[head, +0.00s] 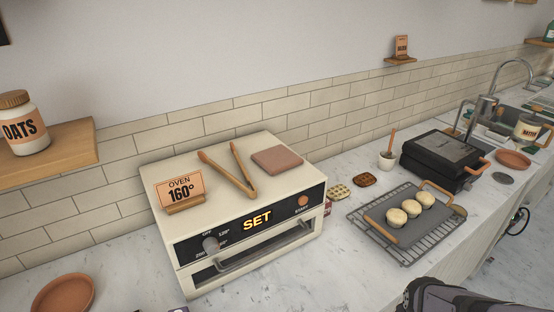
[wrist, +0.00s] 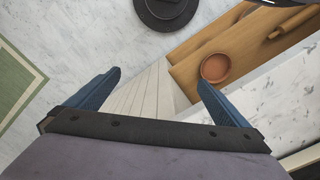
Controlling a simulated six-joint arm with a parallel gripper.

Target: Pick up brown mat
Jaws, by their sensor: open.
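The brown mat (head: 277,160), a flat pinkish-brown square, lies on the right part of the cream oven's top (head: 213,158) in the head view. Wooden tongs (head: 231,172) lie to its left on the same top. My gripper (wrist: 158,79) is open in the wrist view, its two blue fingers wide apart with nothing between them. The mat does not show in the wrist view. In the head view only part of my arm shows at the bottom right, well away from the mat.
An "OVEN 160°" sign (head: 180,191) stands at the oven top's left. Right of the oven are waffles, a wire rack (head: 361,218) with a tray (head: 406,232) of round buns, and a black press (head: 443,155). The wrist view shows a terracotta dish (wrist: 215,68) on wood.

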